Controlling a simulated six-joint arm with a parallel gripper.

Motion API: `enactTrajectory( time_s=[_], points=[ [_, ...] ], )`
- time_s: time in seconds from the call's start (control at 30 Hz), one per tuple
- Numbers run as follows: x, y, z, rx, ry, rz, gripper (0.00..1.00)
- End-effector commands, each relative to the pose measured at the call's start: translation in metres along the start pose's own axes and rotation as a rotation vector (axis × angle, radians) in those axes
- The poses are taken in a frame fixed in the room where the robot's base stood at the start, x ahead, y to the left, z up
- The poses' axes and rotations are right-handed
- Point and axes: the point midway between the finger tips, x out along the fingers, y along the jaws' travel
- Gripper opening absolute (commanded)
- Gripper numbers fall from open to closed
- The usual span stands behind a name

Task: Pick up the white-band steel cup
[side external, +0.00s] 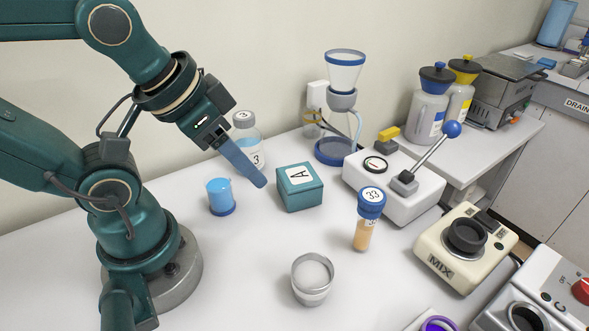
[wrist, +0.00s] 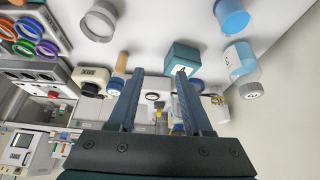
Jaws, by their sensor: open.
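The steel cup with a white band (side external: 312,291) stands upright on the white table, near the front middle in the side view. Its inside looks pale. A grey cup, likely the same one, shows at the top left of the wrist view (wrist: 98,22). My gripper (side external: 258,181) is open and empty, up and to the left of the cup, apart from it. In the side view its fingertips appear beside the teal box marked A. In the wrist view both fingers (wrist: 157,76) are spread with nothing between them.
The teal box (side external: 299,188), a blue cup (side external: 221,197) and a clear bottle (side external: 246,125) stand around my gripper. A capped vial 33 (side external: 363,230) stands close to the steel cup's right. The MIX device (side external: 440,262) is farther right. The table left of the cup is clear.

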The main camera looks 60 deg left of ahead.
Motion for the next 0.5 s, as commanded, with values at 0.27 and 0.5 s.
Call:
enactTrajectory(
  time_s=[0.27, 0.5],
  points=[
    [0.0000, 0.0000, 0.0000, 0.000, 0.000, 0.000, 1.00],
    [-0.0039, 0.0000, -0.0029, 0.000, 0.003, 0.000, 1.00]
  ],
)
